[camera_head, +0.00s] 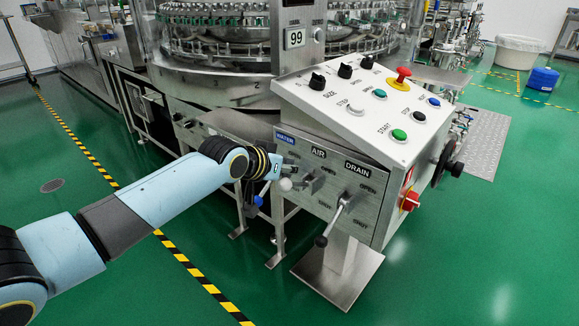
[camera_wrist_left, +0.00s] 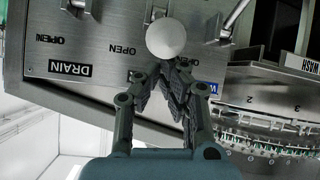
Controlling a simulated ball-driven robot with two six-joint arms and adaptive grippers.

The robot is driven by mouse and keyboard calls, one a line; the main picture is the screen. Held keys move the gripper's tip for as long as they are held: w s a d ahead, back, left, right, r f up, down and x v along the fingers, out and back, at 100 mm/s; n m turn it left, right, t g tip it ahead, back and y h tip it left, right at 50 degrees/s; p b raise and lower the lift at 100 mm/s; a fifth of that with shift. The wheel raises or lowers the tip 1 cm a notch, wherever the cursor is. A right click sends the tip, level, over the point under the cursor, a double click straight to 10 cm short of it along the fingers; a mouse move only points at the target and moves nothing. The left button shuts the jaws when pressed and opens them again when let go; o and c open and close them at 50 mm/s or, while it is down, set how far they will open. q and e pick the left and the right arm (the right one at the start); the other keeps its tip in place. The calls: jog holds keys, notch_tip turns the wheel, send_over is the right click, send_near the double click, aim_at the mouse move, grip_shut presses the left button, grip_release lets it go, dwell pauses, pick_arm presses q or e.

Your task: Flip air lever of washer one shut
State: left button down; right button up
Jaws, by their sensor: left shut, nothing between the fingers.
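The air lever (camera_head: 305,182) is on the steel panel below the AIR label (camera_head: 318,153). Its pale ball knob (camera_head: 286,184) points left and out from the panel, and it shows large in the left wrist view (camera_wrist_left: 166,38). My left gripper (camera_head: 284,172) is shut and empty, with its fingertips (camera_wrist_left: 172,72) close beside the knob. I cannot tell whether they touch it. The water lever is largely hidden behind the gripper in the head view; a lever on its side shows in the left wrist view (camera_wrist_left: 222,28). My right gripper is not in view.
Above the panel is a sloped console (camera_head: 370,105) with buttons and an emergency stop (camera_head: 401,76). The washer carousel (camera_head: 220,35), marked 99, stands behind.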

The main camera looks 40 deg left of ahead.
aim_at(280, 182)
pick_arm(q)
jog(key=shift+s+f+t+b, duration=0.75)
jog(key=shift+s+f+t, duration=0.05)
jog(key=shift+f, duration=0.15)
jog(key=shift+s+a+f, duration=0.1)
jog(key=shift+s, duration=0.1)
jog(key=shift+s+f, duration=0.1)
jog(key=shift+f, duration=0.25)
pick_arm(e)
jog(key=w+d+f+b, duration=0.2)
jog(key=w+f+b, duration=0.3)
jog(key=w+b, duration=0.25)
pick_arm(q)
notch_tip(280, 182, down, 10)
jog(key=s+t+b, duration=0.2)
jog(key=t+b, duration=0.8)
jog(key=b, duration=0.5)
jog(key=shift+n, duration=0.4)
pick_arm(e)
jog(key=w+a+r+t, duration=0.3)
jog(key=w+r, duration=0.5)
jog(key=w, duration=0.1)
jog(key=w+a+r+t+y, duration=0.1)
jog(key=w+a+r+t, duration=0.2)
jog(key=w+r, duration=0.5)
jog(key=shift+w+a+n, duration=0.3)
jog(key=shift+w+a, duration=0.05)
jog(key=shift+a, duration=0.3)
pick_arm(q)
jog(key=shift+f, duration=0.2)
